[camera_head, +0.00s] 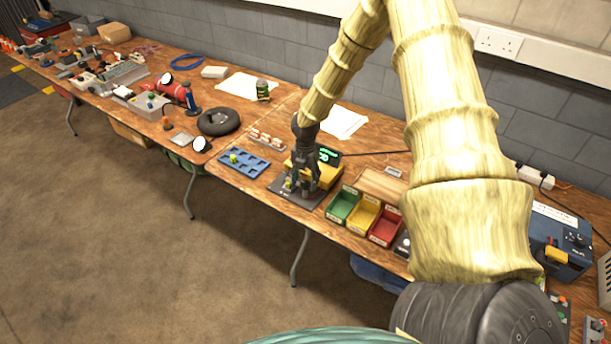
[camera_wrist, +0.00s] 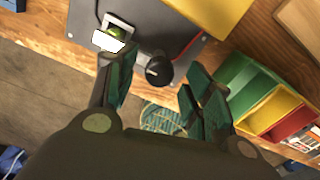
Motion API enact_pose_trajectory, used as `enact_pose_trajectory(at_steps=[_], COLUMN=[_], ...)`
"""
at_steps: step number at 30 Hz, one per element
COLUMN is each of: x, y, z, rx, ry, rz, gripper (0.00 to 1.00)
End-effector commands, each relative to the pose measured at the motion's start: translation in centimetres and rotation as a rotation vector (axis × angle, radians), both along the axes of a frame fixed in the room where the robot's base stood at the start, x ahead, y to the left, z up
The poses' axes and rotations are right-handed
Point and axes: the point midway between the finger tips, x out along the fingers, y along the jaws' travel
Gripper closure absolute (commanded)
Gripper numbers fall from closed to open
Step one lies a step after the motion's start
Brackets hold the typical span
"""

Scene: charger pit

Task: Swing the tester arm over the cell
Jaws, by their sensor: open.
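The tester has a yellow body (camera_head: 322,172) with a lit green display (camera_head: 329,155) and a dark base plate (camera_head: 296,196). A yellow-green cell (camera_wrist: 114,31) sits in a holder on the plate, partly hidden by a white piece (camera_wrist: 108,41). A round black knob (camera_wrist: 158,70) lies right of the cell, beside a dark bar that looks like the tester arm. The arm is not clearly over the cell. My gripper (camera_wrist: 158,82) is open above the plate, with the knob between its fingers in the picture; I cannot tell contact. It also shows in the head view (camera_head: 303,184).
A blue tray (camera_head: 245,164) with one green cell stands left of the tester. Green (camera_head: 343,205), yellow (camera_head: 362,213) and red (camera_head: 384,227) bins stand to its right. A black cable runs behind. The table's front edge is close to the plate.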

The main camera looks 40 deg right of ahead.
Motion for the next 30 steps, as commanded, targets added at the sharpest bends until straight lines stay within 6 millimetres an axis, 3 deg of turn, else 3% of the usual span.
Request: enact_pose_trajectory(at_steps=[18,30], x=[0.0,-0.1], y=[-0.1,-0.2], z=[8.4,10.9], rx=[0.001,0.0], ry=[-0.002,0.0], rz=[-0.001,-0.001], gripper=[0.49,0.49])
